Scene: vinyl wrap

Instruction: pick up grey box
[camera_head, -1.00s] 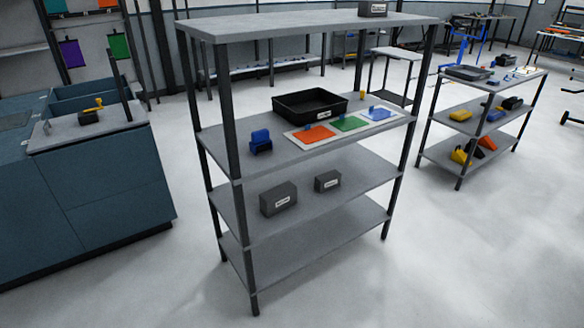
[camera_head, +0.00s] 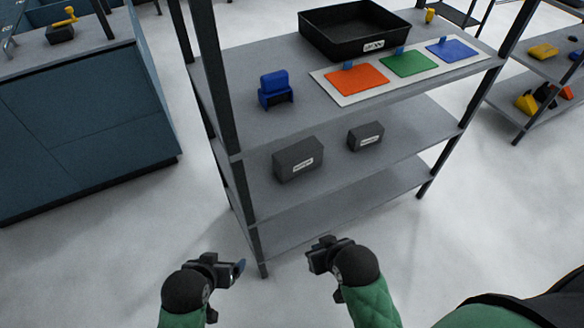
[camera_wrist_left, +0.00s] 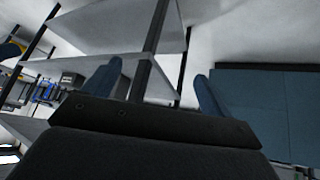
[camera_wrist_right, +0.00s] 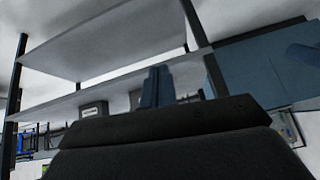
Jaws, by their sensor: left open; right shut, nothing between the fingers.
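Two grey boxes with white labels stand on the rack's second shelf from the bottom: a larger one (camera_head: 298,160) on the left and a smaller one (camera_head: 366,137) to its right. Neither gripper touches a box.
The shelf above holds a black tray (camera_head: 355,47), a blue holder (camera_head: 275,92) and a mat with orange (camera_head: 357,80), green and blue patches. Black rack posts (camera_head: 214,85) flank the shelves. A blue cabinet (camera_head: 90,130) stands left. The bottom shelf (camera_head: 330,208) looks clear.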

